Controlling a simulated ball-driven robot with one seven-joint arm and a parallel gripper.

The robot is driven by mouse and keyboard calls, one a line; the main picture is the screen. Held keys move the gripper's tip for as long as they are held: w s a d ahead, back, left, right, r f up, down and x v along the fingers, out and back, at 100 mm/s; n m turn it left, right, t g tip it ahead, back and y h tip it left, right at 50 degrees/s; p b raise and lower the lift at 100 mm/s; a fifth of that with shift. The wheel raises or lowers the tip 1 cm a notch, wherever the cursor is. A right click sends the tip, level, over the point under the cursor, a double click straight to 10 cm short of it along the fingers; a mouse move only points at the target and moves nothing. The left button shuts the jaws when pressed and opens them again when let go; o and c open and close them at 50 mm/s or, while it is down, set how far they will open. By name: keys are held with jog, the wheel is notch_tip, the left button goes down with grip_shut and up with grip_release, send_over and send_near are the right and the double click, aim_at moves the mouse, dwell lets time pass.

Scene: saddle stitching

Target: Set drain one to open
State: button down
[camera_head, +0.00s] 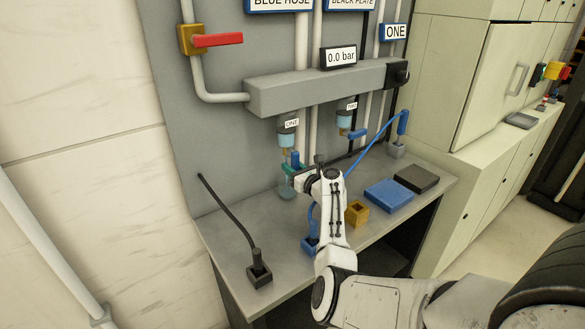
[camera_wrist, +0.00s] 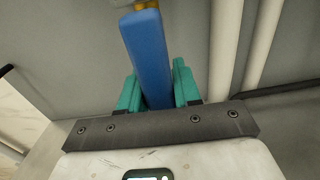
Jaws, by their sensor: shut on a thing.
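Drain one is under the filter bowl labelled ONE (camera_head: 286,140), on the grey wall panel. Its blue handle (camera_wrist: 144,48) points down towards my gripper in the wrist view, with a bit of brass at its upper end. My gripper (camera_wrist: 156,92) has teal fingers, one on each side of the blue handle, and is shut on it. In the head view my gripper (camera_head: 291,170) is just under the filter bowl, and my wrist partly hides it. The drain's outlet cannot be made out clearly.
A second filter bowl (camera_head: 344,119) labelled TWO hangs to the right, with its own blue drain handle (camera_head: 357,133). A red valve lever (camera_head: 218,40) is at upper left. The gauge (camera_head: 340,56) reads 0.0 bar. Below, the bench (camera_head: 225,236) holds a blue plate (camera_head: 388,194) and a brass block (camera_head: 356,213).

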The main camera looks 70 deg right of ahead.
jog(key=shift+a+f, duration=0.1)
jog(key=shift+f, duration=0.05)
jog(key=c, duration=0.9)
grip_release()
jog(key=shift+s, duration=0.1)
jog(key=v, duration=1)
jog(key=shift+s+a, duration=0.15)
jog(key=shift+s, duration=0.1)
